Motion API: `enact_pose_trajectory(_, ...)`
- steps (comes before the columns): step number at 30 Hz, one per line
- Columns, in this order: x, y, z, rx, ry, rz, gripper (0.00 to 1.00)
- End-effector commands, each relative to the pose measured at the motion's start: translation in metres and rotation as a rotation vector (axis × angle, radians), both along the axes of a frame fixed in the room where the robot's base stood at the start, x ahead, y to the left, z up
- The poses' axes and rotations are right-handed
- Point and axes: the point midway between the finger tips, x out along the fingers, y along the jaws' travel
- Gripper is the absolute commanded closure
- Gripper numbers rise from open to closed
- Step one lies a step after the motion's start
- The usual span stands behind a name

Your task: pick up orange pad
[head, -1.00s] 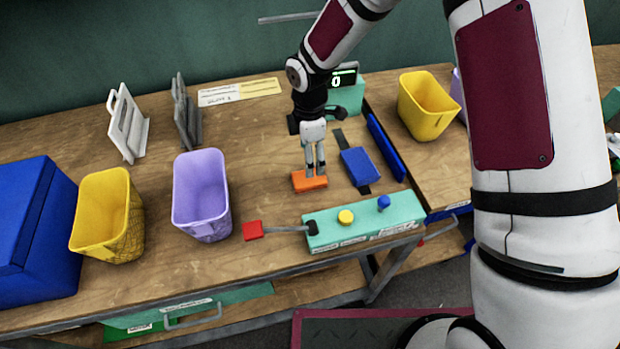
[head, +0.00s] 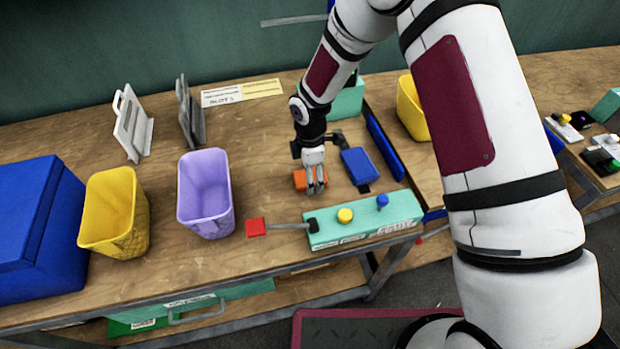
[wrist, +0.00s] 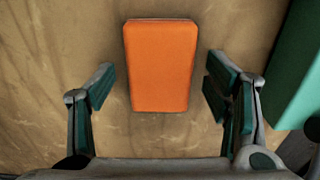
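The orange pad (head: 302,180) lies flat on the wooden bench, left of a blue pad. In the wrist view the orange pad (wrist: 160,65) is a rounded block lying lengthwise between and slightly beyond the fingers. My gripper (head: 315,190) is just over the pad's near side and hides part of it in the head view. In the wrist view my gripper (wrist: 158,88) is open, with bare bench showing between each finger and the pad. Nothing is held.
A teal control box (head: 365,221) with yellow and blue knobs and a red-ended lever (head: 257,227) stands near the front edge. The blue pad (head: 359,167) is to the right. Purple (head: 205,194) and yellow (head: 115,213) bins stand left. Bare bench lies left of the orange pad.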

Motion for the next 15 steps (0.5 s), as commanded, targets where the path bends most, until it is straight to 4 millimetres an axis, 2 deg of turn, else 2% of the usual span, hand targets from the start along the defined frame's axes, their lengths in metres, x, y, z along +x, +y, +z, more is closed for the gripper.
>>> enact_pose_trajectory(1,0.0,0.0,0.0001,0.0,0.0,0.0,0.45)
enact_pose_trajectory(3,-0.0001,-0.0001,0.0002,0.0,0.0,0.0,0.61)
enact_pose_trajectory(4,-0.0001,-0.0001,0.0002,0.0,0.0,0.0,0.65)
enact_pose_trajectory(15,0.0002,-0.0001,0.0021,0.0,0.0,0.0,0.68)
